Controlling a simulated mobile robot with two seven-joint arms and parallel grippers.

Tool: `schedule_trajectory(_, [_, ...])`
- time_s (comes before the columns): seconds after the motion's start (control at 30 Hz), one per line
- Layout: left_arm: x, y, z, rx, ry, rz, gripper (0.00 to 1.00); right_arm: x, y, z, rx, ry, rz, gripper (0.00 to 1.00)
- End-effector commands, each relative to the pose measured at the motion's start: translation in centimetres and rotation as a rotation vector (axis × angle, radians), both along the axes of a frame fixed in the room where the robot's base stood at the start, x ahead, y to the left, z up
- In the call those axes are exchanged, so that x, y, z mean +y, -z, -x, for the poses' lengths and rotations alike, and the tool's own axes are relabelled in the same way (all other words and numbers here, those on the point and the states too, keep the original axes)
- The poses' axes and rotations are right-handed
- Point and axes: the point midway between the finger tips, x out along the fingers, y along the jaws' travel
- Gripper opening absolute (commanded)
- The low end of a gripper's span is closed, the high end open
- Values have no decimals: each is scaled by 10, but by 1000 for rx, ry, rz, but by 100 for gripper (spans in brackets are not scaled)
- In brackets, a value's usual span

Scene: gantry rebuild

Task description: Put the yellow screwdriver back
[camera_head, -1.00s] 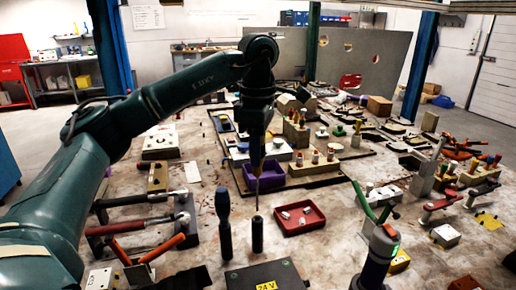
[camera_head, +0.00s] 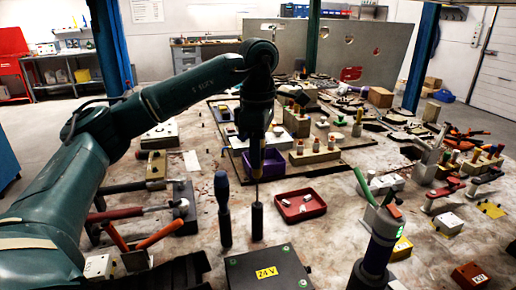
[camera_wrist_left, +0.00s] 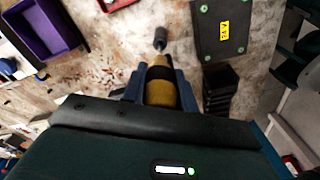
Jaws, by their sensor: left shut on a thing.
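My left gripper (camera_head: 256,160) is shut on the yellow screwdriver, whose yellow handle with a dark band shows between the fingers in the left wrist view (camera_wrist_left: 160,88). In the head view the handle is mostly covered by the gripper, and its thin shaft (camera_head: 257,190) points straight down. Below it a black upright cylinder (camera_head: 257,224) stands on the table. The shaft tip is in line with the cylinder's top; whether it has entered cannot be told. The cylinder also shows in the left wrist view (camera_wrist_left: 159,38). My right gripper does not show.
A blue-handled screwdriver (camera_head: 223,212) stands upright just left of the cylinder. A red tray (camera_head: 317,210) is to the right, a purple bin (camera_head: 263,176) behind, a dark box marked 24 V (camera_head: 240,270) in front. A purple-and-grey device (camera_head: 378,246) stands at right.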

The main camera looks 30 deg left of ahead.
Motion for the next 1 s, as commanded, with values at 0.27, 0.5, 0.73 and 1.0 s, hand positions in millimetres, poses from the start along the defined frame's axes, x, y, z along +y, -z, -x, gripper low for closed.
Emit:
schedule_trajectory(0.27, [0,16,0,1,0,0,0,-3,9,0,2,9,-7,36])
schedule_trajectory(0.5, [0,28,0,1,-1,0,0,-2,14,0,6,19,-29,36])
schedule_trajectory(0.73, [0,39,0,1,0,0,0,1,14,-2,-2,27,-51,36])
schedule_trajectory(1.0, [0,53,0,0,-1,1,0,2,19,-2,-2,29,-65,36])
